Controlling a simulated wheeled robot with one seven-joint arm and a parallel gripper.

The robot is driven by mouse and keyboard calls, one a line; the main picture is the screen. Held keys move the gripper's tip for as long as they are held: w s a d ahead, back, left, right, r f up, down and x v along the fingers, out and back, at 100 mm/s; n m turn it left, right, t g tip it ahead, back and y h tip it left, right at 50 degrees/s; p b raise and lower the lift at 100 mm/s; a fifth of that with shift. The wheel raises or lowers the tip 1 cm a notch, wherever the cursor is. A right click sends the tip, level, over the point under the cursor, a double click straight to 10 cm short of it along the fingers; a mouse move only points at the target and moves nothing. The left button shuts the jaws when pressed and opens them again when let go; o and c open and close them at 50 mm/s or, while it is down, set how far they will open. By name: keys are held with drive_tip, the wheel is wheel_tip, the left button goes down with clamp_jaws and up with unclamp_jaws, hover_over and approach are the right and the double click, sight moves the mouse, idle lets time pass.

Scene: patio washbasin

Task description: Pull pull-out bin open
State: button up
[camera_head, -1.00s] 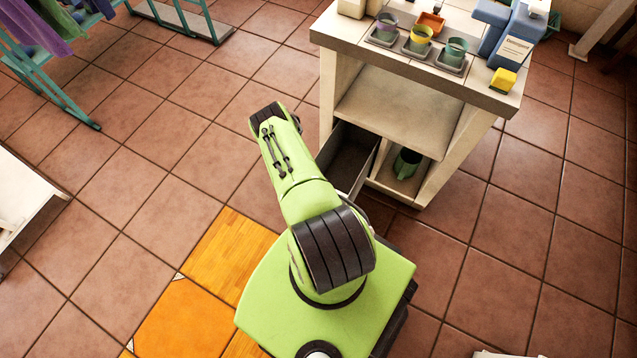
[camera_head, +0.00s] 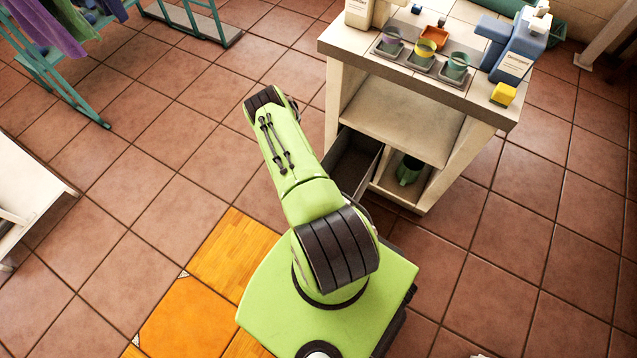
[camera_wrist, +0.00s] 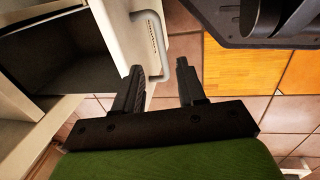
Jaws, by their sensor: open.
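The pull-out bin (camera_head: 352,163) sits low in the left bay of the white washbasin cabinet (camera_head: 398,105). It stands partly out, and its dark inside shows from above. In the wrist view its pale front panel (camera_wrist: 118,38) carries a grey bar handle (camera_wrist: 158,45). My gripper (camera_wrist: 160,70) is open, with its two black fingers apart. The lower end of the handle appears between the fingertips, close to the left one; I cannot tell whether they touch. In the head view my green arm hides the gripper and the bin's front.
A green mug (camera_head: 408,170) stands in the bay right of the bin. Cups, bottles and a yellow sponge (camera_head: 503,94) are on the countertop. A drying rack (camera_head: 75,75) stands far left and a white bench (camera_head: 30,205) at left. Tiled floor between is clear.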

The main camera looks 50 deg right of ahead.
wheel_tip(320, 180, up, 7)
drive_tip(key=a+p, duration=0.1)
drive_tip(key=p, duration=0.1)
drive_tip(key=shift+a, duration=0.15)
